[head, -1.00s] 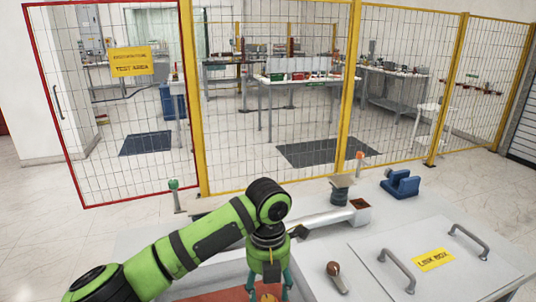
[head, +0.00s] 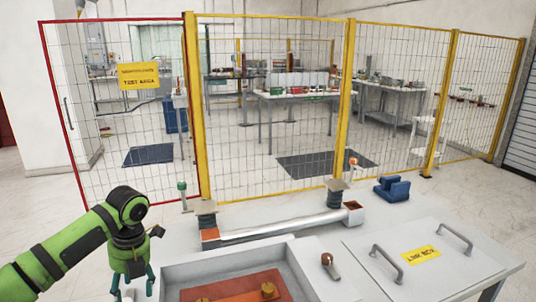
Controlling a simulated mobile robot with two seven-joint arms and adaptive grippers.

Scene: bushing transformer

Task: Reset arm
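My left arm is green and black and comes in from the lower left. My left gripper (head: 133,283) has teal fingers that point down and stand apart, with nothing seen between them. It is just left of a grey open-topped box (head: 215,262), apart from it in the picture. Inside the box lies an orange-brown plate (head: 232,285) with brass-coloured knobs (head: 268,291), cut off by the bottom edge. My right gripper is not in view.
A grey link box lid (head: 385,278) with two handles lies at right. A brown-knobbed lever (head: 328,265) sits beside it. A white tube (head: 285,228) lies behind the box, with a blue block (head: 392,188) at right. A yellow-framed mesh fence (head: 270,110) stands behind.

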